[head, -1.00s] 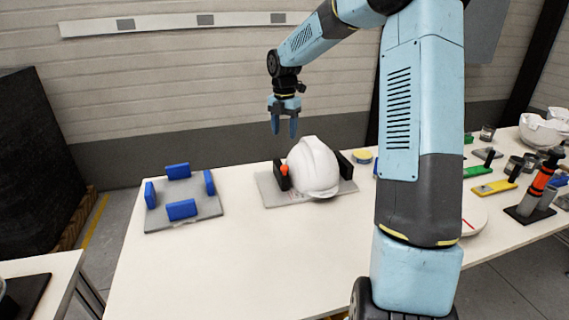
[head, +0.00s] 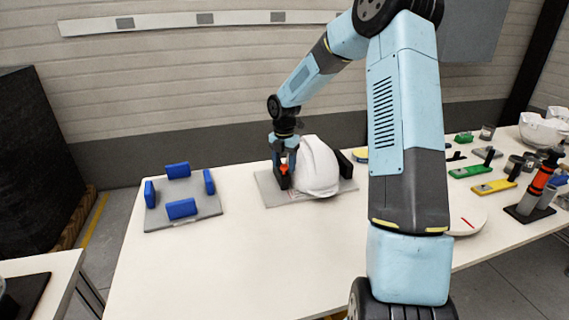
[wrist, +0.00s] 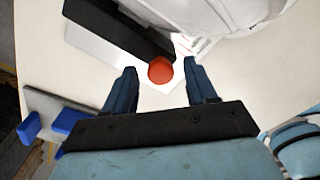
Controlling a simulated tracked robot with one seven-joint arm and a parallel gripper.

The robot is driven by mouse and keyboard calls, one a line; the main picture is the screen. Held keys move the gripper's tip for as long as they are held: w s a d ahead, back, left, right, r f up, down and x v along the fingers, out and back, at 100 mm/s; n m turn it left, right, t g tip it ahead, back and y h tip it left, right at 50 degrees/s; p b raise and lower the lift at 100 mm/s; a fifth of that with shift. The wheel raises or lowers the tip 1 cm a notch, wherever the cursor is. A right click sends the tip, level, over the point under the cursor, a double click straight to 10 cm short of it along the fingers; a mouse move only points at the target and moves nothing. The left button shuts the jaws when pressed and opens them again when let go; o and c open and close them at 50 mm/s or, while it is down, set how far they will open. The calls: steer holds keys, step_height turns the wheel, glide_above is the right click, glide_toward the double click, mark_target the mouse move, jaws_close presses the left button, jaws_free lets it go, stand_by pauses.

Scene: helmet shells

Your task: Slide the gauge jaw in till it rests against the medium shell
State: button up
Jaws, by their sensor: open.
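The medium shell (head: 316,167) is a white helmet shell on a grey gauge plate (head: 271,196), and it also shows in the wrist view (wrist: 215,14). The gauge jaw (head: 280,178) is a black block at the shell's left with a red-orange knob (head: 284,169). Another black jaw (head: 345,165) stands on the shell's right. My gripper (head: 285,163) is down at the knob. In the wrist view my gripper (wrist: 163,85) is open, with the red knob (wrist: 160,70) between its fingers. I cannot tell whether the jaw touches the shell.
A grey plate (head: 182,222) with several blue blocks (head: 181,209) lies to the left. Yellow (head: 494,187) and green (head: 471,171) handled tools, a black-and-orange cylinder (head: 543,178) and white bowls (head: 543,131) are on the right. The front middle of the table (head: 240,260) is clear.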

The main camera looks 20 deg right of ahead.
jaws_close()
stand_by(0.6)
